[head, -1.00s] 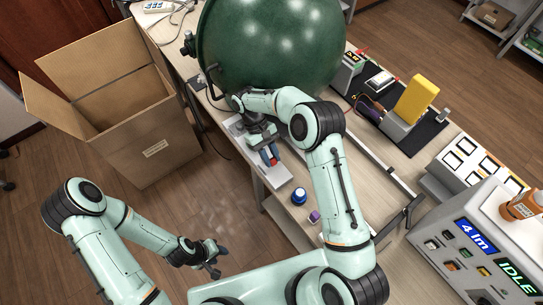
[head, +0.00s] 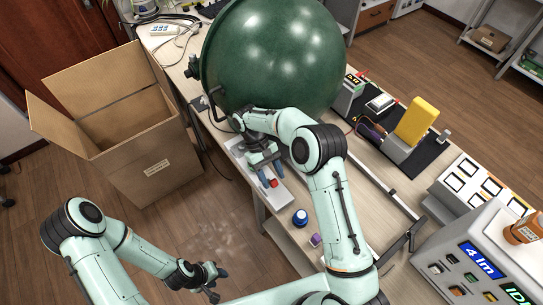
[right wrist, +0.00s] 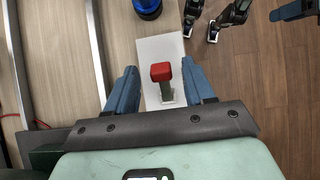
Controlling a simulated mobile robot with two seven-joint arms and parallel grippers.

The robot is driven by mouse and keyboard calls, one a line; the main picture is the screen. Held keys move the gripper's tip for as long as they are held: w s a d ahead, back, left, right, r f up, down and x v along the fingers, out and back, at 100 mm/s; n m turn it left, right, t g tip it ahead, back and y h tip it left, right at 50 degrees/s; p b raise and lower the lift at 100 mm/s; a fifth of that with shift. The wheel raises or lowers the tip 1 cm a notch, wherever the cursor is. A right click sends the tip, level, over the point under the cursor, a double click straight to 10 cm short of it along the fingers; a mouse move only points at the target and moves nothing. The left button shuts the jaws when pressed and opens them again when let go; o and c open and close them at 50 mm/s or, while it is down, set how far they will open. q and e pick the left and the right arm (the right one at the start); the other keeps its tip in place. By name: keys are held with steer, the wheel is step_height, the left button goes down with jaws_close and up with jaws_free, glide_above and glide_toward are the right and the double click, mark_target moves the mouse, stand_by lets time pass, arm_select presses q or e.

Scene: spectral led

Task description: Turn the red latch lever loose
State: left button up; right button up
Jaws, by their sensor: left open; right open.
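The red latch lever (head: 272,183) has a red cap and sits on a pale plate (head: 283,197) at the table's edge. In the right wrist view the lever (right wrist: 161,72) shows its red cap and a grey-green stem over the plate. My right gripper (head: 266,174) is open at the lever. Its two blue fingers stand apart on either side of the lever, with a visible gap on each side. My left gripper (head: 208,279) is open and empty, low at the left, over the floor and away from the table.
A large green sphere (head: 275,60) stands just behind my right gripper. A blue-capped round object (head: 300,218) and a small purple block (head: 316,240) are near the plate. An open cardboard box (head: 150,165) stands on the floor at the left. A metal rail runs along the table.

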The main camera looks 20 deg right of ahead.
step_height(320, 180, up, 19)
steer(key=shift+f, duration=0.15)
